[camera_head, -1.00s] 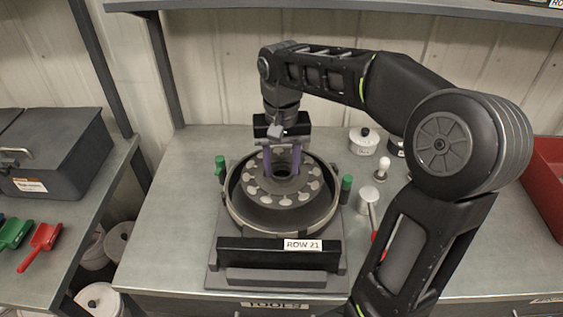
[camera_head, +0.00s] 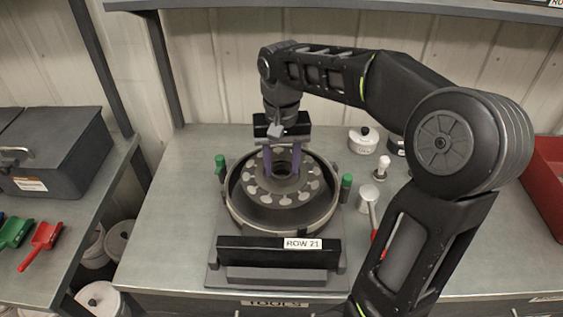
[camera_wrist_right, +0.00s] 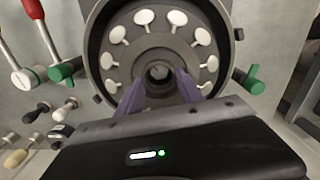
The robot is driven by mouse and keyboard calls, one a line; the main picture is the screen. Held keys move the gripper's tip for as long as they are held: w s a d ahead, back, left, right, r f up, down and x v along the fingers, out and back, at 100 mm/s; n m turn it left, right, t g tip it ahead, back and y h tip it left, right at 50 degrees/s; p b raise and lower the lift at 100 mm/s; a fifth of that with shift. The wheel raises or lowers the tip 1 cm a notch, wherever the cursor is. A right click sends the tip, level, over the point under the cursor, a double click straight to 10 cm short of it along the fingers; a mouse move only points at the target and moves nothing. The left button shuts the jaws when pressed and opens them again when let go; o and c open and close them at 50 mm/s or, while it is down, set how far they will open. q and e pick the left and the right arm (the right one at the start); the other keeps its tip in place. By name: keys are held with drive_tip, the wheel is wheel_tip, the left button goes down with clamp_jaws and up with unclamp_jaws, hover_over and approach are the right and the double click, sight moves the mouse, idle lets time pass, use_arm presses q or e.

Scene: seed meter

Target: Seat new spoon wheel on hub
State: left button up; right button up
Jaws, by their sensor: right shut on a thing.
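The spoon wheel (camera_head: 259,187) is a dark disc with several pale round spoons around its rim. It lies flat inside the round meter housing (camera_head: 236,212) marked ROW 21. My right gripper (camera_head: 282,172) points down over the wheel's middle, its purple fingers shut on the wheel's raised centre. In the right wrist view the fingers (camera_wrist_right: 166,92) flank the central ring of the wheel (camera_wrist_right: 120,52), inside the housing rim (camera_wrist_right: 90,40). The hub is mostly hidden; a round opening shows at the centre. I cannot tell whether the wheel is fully down. My left gripper is not in view.
Green knobs (camera_head: 220,163) (camera_head: 346,182) stand at both sides of the housing. A red bin (camera_head: 545,170) is far right. The bench's left part (camera_head: 170,220) is clear.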

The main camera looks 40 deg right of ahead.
drive_tip(key=shift+f+b, duration=0.45)
drive_tip(key=shift+f, duration=0.25)
idle(1.2)
drive_tip(key=shift+f, duration=0.35)
drive_tip(key=shift+f+b, duration=1)
drive_tip(key=shift+f, duration=0.5)
idle(2.5)
drive_tip(key=o, duration=1.3)
drive_tip(key=shift+c, duration=1.2)
drive_tip(key=shift+c, duration=1.3)
drive_tip(key=shift+o, duration=1.3)
